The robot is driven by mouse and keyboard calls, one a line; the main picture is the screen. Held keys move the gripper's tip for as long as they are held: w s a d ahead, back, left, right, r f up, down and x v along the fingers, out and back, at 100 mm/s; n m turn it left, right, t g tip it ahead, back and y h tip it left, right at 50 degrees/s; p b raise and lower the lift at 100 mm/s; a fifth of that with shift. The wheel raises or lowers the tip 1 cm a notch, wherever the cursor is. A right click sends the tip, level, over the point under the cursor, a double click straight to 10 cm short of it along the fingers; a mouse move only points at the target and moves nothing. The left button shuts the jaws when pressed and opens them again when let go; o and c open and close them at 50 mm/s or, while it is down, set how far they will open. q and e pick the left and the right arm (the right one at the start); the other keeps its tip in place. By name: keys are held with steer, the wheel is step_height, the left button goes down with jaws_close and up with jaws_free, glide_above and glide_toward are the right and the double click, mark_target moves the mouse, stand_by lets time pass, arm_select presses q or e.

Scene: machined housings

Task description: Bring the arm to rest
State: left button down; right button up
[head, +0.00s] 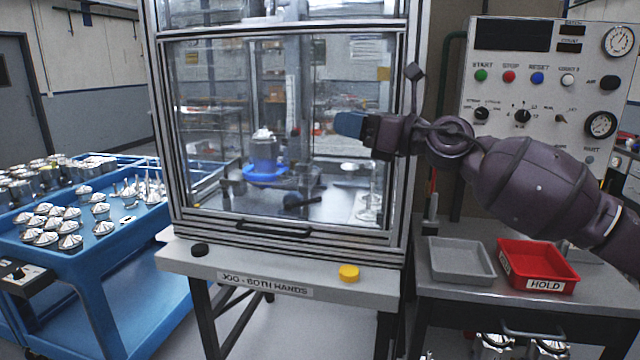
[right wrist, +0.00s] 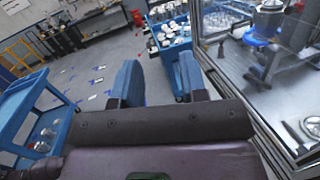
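My right arm reaches in from the right edge of the head view, raised, with its forearm in front of the control panel (head: 535,80). My right gripper (head: 350,124) has blue fingers and points left, in front of the right part of the machine's glazed door (head: 215,75). In the right wrist view my right gripper (right wrist: 160,80) shows two blue fingers apart, with nothing between them. The door frame runs along the right of that view, apart from the fingers. My left gripper is in neither view.
A machine table (head: 180,257) carries a black button (head: 200,250) and a yellow button (head: 349,272). A blue cart (head: 120,240) with metal parts stands left. A grey tray (head: 461,262) and red HOLD bin (head: 537,265) sit below my right arm. Behind the glass is a blue fixture (head: 265,172).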

steer(key=s+d+f+m+t+h, duration=0.3)
steer(key=f+m, duration=0.7)
steer(key=m, duration=0.2)
steer(key=s+d+f+m+t+h, duration=0.2)
steer(key=d+f+m+t+h, duration=0.15)
steer(key=f+m, duration=0.75)
steer(key=s+d+f+m+t+h, duration=0.3)
steer(key=d+f+m+h, duration=0.1)
steer(key=f+m, duration=0.75)
steer(key=s+d+f+m+g+h, duration=0.2)
steer(key=s+d+f+m, duration=0.1)
steer(key=s+f, duration=0.5)
steer(key=s+d+f+m+g+h, duration=0.2)
steer(key=s+d+f+m+g, duration=0.1)
steer(key=s+f, duration=0.6)
steer(key=s+d+f+m+g+h, duration=0.2)
steer(key=s+d+f+m, duration=0.3)
steer(key=s+f, duration=0.4)
steer(key=s+m, duration=0.1)
steer(key=s, duration=0.4)
steer(key=shift+d+h, duration=0.2)
steer(key=shift+h, duration=0.15)
